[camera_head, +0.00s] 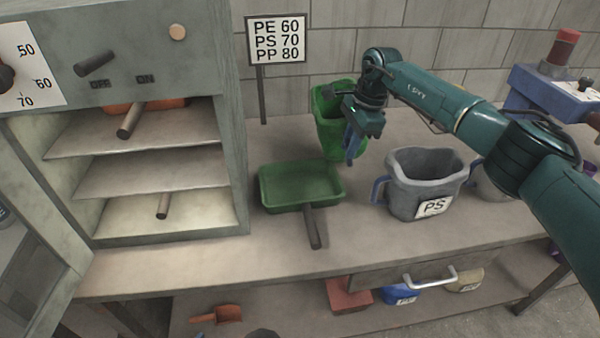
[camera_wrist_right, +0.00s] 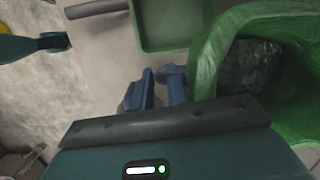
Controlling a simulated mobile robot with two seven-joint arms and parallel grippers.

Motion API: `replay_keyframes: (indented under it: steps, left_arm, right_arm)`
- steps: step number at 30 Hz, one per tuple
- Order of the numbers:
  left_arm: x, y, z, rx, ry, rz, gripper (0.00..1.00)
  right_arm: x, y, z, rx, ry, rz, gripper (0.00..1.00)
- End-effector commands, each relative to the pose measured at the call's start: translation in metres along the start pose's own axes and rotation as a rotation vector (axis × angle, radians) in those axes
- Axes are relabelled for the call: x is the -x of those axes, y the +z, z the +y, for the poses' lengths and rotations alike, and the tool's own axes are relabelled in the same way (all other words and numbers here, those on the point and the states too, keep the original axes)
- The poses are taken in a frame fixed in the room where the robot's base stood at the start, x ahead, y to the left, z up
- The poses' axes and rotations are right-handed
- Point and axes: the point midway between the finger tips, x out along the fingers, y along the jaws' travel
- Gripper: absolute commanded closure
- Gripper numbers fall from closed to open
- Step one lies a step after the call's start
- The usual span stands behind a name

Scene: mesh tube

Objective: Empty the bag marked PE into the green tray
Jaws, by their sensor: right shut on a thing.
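The green bag (camera_head: 326,112) is behind and right of the green tray, at the back of the bench. Its mouth faces up, and dark contents (camera_wrist_right: 250,65) show inside it in the right wrist view. No PE mark shows on its visible side. My right gripper (camera_head: 352,142) is at the bag's near right side, shut on its handle, which is mostly hidden by the fingers. The green tray (camera_head: 264,194) lies on the bench with its dark handle (camera_head: 313,228) toward the front; its visible floor looks empty. My left gripper does not show in the head view.
A grey bag marked PS (camera_head: 408,196) stands right of the tray, with another pale bag (camera_head: 488,182) beyond it. An open oven (camera_head: 170,215) with shelves is on the left. A sign (camera_head: 277,40) stands behind. Bare bench lies in front of the tray.

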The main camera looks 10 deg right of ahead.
Motion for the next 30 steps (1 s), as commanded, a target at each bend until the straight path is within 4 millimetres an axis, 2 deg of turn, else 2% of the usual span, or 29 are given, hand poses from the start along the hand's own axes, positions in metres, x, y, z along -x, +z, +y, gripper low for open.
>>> replay_keyframes:
  steps: [6,20,27,30]
  left_arm:
    - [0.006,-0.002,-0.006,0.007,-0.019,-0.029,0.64]
    - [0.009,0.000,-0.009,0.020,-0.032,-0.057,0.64]
    - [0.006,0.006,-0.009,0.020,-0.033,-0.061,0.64]
    - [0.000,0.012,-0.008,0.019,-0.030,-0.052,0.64]
  right_arm:
    - [0.002,0.010,0.003,0.023,-0.045,0.135,1.00]
    - [-0.013,0.029,0.010,0.060,-0.135,0.417,1.00]
    - [-0.024,0.028,0.011,0.077,-0.182,0.564,1.00]
    - [-0.041,0.022,0.012,0.083,-0.200,0.627,1.00]
